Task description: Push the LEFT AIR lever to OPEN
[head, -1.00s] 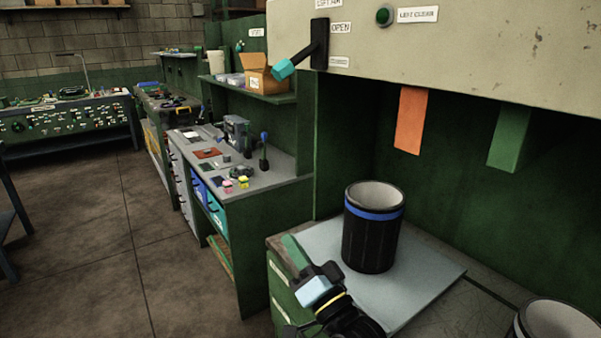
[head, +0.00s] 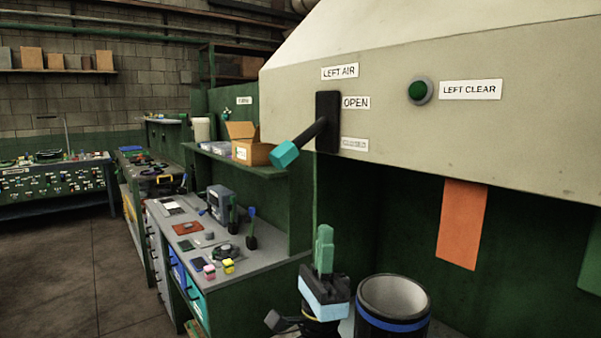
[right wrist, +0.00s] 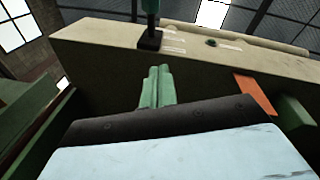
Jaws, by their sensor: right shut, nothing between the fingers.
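The LEFT AIR lever has a teal tip (head: 285,153) on a dark arm. It slants down and outward from a black slotted plate (head: 328,122), with its tip about level with the CLOSED label (head: 355,144), below the OPEN label (head: 356,103). In the right wrist view the black lever plate (right wrist: 149,40) shows at the top, on the beige panel. My right gripper (head: 324,240) points upward with its green fingers together and empty, below the lever and apart from it. Its fingers also show in the right wrist view (right wrist: 157,82). My left gripper is not in view.
A green button (head: 419,90) sits right of the lever. An orange flap (head: 462,225) hangs below the beige hood. A black cylinder with a blue band (head: 392,310) stands right of my gripper. A cardboard box (head: 252,150) is on a shelf behind the lever.

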